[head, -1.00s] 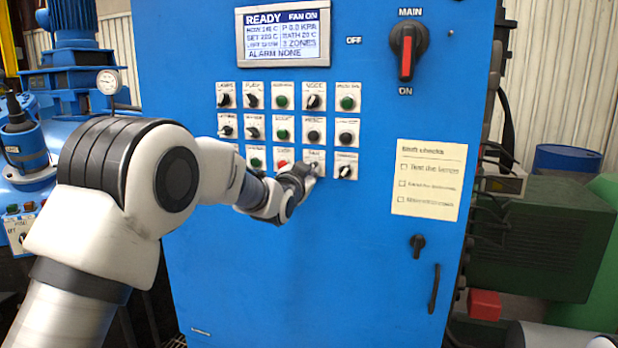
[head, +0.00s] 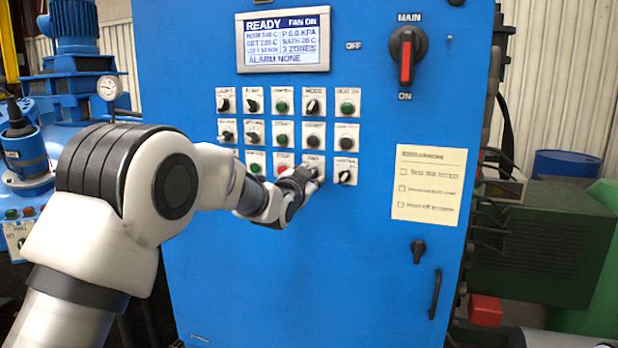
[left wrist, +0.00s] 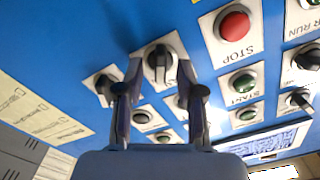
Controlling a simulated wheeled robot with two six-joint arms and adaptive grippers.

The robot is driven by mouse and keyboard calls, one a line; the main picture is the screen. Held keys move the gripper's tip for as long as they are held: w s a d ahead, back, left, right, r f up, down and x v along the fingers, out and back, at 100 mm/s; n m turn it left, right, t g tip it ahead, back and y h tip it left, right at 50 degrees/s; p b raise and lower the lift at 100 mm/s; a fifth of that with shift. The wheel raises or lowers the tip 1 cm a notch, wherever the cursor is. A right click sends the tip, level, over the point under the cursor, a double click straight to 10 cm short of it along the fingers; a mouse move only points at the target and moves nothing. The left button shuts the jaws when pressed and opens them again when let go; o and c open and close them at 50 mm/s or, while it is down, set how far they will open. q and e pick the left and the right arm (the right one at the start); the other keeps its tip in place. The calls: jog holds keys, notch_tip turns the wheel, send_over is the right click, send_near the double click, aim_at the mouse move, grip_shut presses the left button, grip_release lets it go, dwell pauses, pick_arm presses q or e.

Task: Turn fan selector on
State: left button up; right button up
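The fan selector is a black knob on a white plate in the bottom button row of the blue cabinet. In the head view its plate (head: 313,160) is partly covered by my left gripper (head: 312,178). The left wrist view shows the knob (left wrist: 159,62) between the two fingertips of my left gripper (left wrist: 160,72). The fingers are apart, one on each side of the knob, with visible gaps. Whether either finger touches it I cannot tell. The display (head: 283,40) reads READY and FAN ON. My right gripper is not in view.
A red STOP button (left wrist: 234,26) sits beside the fan selector. Another black selector (left wrist: 105,88) is on its other side. Green buttons and more selectors fill the rows above. A MAIN switch (head: 406,57) and a paper checklist (head: 429,184) are to the right.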

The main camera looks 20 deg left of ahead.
pick_arm(q)
jog(key=shift+s, duration=0.15)
jog(key=s, duration=1.1)
jog(key=shift+s+a, duration=0.2)
jog(key=shift+s, duration=0.15)
